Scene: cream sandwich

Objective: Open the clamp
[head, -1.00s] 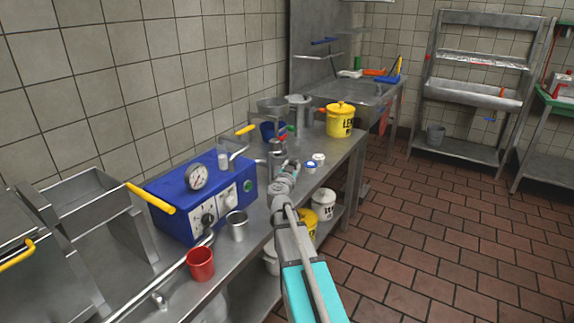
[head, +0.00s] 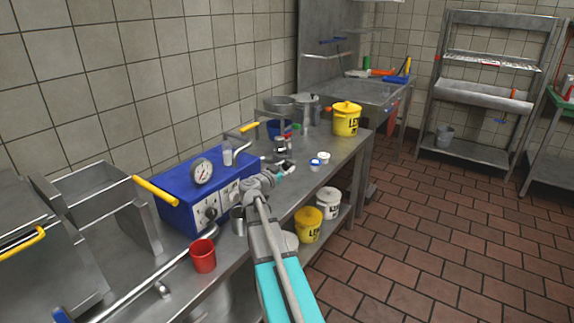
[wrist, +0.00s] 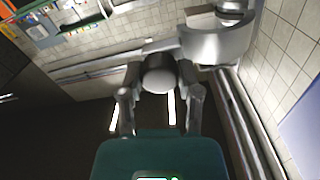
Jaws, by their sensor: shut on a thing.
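My gripper (head: 288,166) is over the steel counter, beside the right end of the blue machine (head: 198,190). In the wrist view my gripper (wrist: 158,100) has its fingers on either side of a rounded grey metal piece (wrist: 158,75), and it is shut on it. I cannot tell whether this piece is part of the clamp. A curved metal band or bowl (wrist: 218,45) lies just beyond it. In the head view a small metal vessel (head: 280,147) stands right behind my gripper. No clamp can be made out clearly.
A red cup (head: 203,256) and a metal cup (head: 238,221) stand in front of the machine. A yellow lidded bucket (head: 346,119) is farther back. Small white tubs (head: 323,157) sit right of my gripper. Yellow handles (head: 155,190) stick out at left. Tiled floor at right is clear.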

